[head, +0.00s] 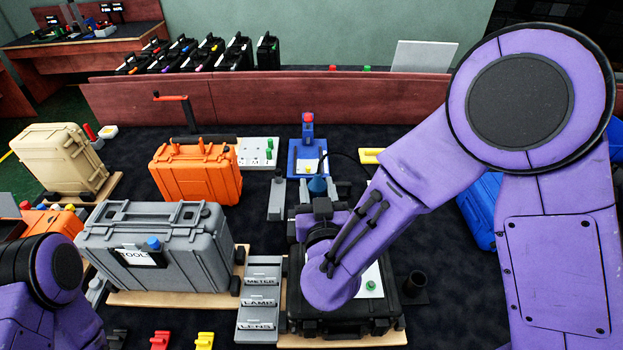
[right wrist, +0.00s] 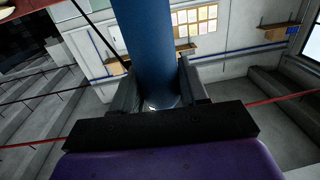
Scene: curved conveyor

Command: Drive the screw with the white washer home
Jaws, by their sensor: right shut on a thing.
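My right gripper (head: 318,203) is shut on a blue cylindrical tool, probably the driver. In the right wrist view the tool's blue body (right wrist: 147,45) stands between the two fingers (right wrist: 158,95). In the head view only a small blue end of the tool (head: 317,186) shows past the gripper. The screw with the white washer cannot be made out; my arm hides much of the case. My left gripper is out of view.
A grey TOOLS case (head: 185,260) and a stepped grey rack (head: 260,290) stand left of the black case. An orange case (head: 195,172) and a blue stand (head: 307,160) are behind.

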